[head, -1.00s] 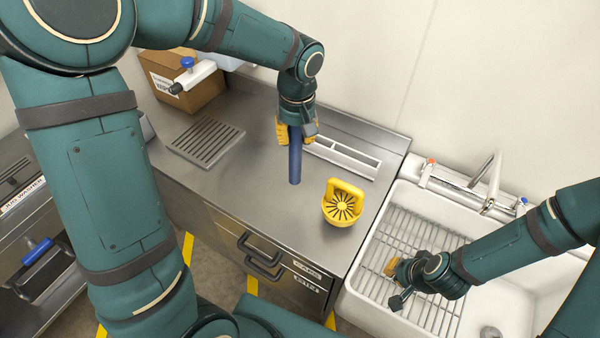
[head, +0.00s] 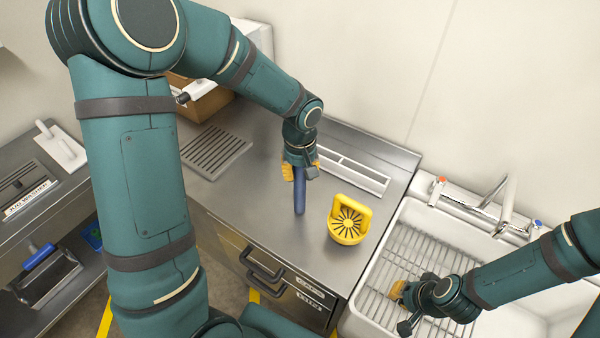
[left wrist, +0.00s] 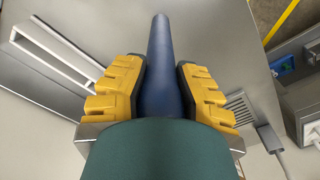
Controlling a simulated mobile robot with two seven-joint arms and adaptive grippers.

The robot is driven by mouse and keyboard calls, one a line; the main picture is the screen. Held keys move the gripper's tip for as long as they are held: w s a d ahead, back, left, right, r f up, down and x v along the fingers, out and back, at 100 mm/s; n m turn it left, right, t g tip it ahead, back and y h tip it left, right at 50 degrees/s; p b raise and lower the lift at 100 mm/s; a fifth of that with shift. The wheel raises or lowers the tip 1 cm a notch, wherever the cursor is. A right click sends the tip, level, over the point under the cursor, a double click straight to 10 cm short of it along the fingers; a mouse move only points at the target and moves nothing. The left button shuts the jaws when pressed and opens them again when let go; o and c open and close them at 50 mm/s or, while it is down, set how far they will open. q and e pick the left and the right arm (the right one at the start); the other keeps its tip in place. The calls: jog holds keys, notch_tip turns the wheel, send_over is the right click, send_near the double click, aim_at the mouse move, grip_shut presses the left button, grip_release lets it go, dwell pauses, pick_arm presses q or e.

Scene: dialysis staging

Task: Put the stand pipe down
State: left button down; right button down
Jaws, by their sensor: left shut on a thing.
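The stand pipe is a dark blue tube (head: 299,193), held upright over the steel counter between the slotted tray and the yellow strainer. My left gripper (head: 300,172) is shut on its upper part. In the left wrist view the yellow finger pads (left wrist: 158,88) sit on both sides of the blue pipe (left wrist: 165,55), which points away from the camera. I cannot tell whether its lower end touches the counter. My right gripper (head: 398,292) is over the sink's wire rack, holding nothing that I can see; its finger opening is unclear.
A yellow strainer with a handle (head: 349,222) stands close right of the pipe. A white slotted tray (head: 352,176) lies behind. The sink (head: 395,225) with a wire rack is at right. A drain grille (head: 214,150) and a cardboard box (head: 205,104) are at left. The counter's front is clear.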

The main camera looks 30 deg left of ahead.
pick_arm(q)
jog(key=shift+f, duration=0.2)
jog(key=c, duration=1.2)
grip_release()
jog(key=shift+f, duration=0.15)
jog(key=o, duration=0.3)
jog(key=shift+o, duration=0.2)
jog(key=shift+r, duration=0.2)
jog(key=shift+r, duration=0.25)
notch_tip(320, 180, up, 12)
jog(key=shift+s+d+f+p, duration=0.1)
jog(key=shift+f+p, duration=0.1)
jog(key=shift+p, duration=0.6)
jog(key=shift+d, duration=0.1)
